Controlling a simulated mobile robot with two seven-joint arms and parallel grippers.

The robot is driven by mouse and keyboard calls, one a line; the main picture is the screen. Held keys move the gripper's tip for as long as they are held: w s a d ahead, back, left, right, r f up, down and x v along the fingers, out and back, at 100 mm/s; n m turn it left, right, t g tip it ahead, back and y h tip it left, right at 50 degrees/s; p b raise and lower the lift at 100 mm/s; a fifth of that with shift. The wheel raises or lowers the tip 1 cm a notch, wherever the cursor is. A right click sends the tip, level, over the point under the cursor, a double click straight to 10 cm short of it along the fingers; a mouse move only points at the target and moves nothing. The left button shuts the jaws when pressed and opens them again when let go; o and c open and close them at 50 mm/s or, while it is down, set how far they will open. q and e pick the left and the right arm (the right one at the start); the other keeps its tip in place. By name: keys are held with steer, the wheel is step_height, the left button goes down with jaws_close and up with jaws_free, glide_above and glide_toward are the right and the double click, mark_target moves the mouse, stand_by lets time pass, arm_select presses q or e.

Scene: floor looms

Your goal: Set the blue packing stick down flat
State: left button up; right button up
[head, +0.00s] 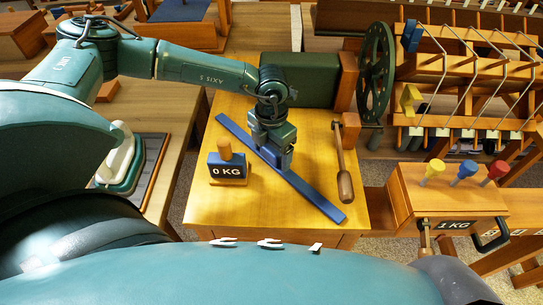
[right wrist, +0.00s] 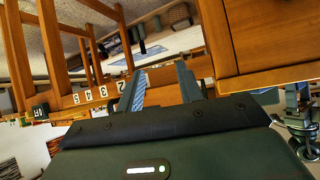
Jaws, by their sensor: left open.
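The blue packing stick (head: 310,194) lies diagonally across the wooden bench top (head: 210,205) in the head view and looks flat on it. My left gripper (head: 274,160) is over the middle of the stick, pointing down, with its jaws open around or just above it. The gripper hides that part of the stick, and I cannot tell whether the fingers touch it. My right gripper (right wrist: 158,80) shows only in the right wrist view, with its two fingers apart and nothing seen between them.
A dark block marked 0 KG (head: 227,170) with a wooden knob stands left of the stick. A wooden-handled crank (head: 343,165) hangs near the stick's right side, below a green wheel (head: 376,75). A 1 KG box (head: 447,200) with coloured pegs is at right.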

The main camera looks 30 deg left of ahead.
arm_select(q)
steer(key=shift+c, duration=0.2)
steer(key=c, duration=1.1)
steer(key=shift+r, duration=0.15)
